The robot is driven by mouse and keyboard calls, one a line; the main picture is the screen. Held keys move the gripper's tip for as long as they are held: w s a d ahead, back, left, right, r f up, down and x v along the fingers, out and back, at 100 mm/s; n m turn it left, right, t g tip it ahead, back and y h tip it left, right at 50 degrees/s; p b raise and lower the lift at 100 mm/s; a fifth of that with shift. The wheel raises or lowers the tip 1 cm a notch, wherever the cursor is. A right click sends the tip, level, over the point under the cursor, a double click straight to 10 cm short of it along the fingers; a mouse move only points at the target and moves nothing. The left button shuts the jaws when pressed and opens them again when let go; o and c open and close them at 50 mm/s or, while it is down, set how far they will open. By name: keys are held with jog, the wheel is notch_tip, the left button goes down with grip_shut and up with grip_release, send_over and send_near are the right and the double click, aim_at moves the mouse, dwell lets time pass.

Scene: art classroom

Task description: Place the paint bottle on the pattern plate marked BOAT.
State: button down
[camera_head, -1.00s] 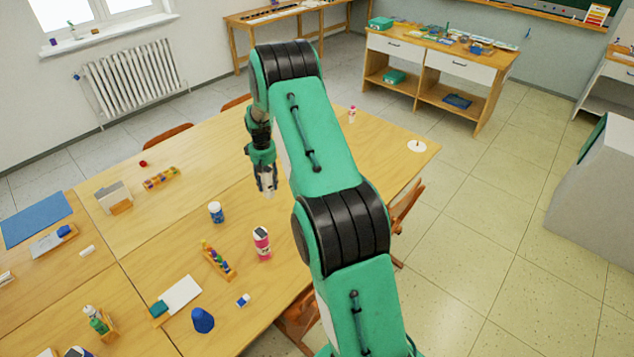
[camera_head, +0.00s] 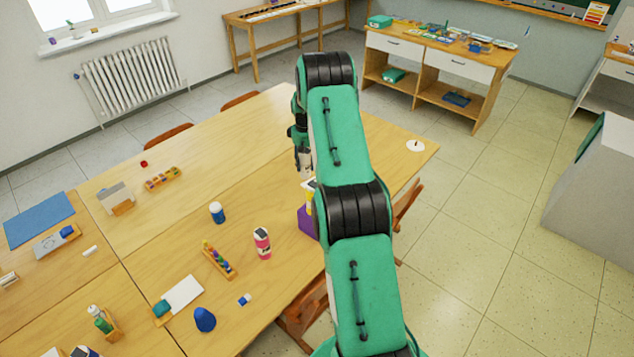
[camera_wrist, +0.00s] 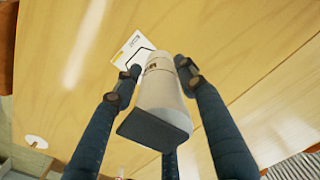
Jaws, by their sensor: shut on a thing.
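In the wrist view my gripper (camera_wrist: 155,82) is shut on a whitish paint bottle (camera_wrist: 163,100). The bottle's dark end faces the camera, and its label is too small to read. A white plate (camera_wrist: 128,47) with a dark line pattern lies on the table just beyond the bottle. Its marking is not legible, and the bottle covers part of the view beside it. In the head view my gripper (camera_head: 303,165) hangs over the table, left of my arm, partly hidden by it. I cannot tell the bottle's height above the table.
A purple block (camera_head: 308,222) stands near my arm, partly hidden. A pink bottle (camera_head: 262,243), a blue-and-white jar (camera_head: 217,213) and a bead rack (camera_head: 218,259) stand to the left. A white disc (camera_head: 415,146) lies at the table's right corner. Table around the plate looks clear.

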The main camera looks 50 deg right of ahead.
jog(key=shift+s+d, duration=0.3)
jog(key=shift+d, duration=0.55)
jog(key=shift+s+d, duration=0.3)
jog(key=shift+d, duration=0.55)
notch_tip(320, 180, down, 6)
jog(key=shift+f, duration=0.15)
jog(key=shift+f, duration=1.85)
jog(key=shift+f, duration=0.1)
jog(key=c, duration=1)
grip_release()
jog(key=shift+f, duration=0.1)
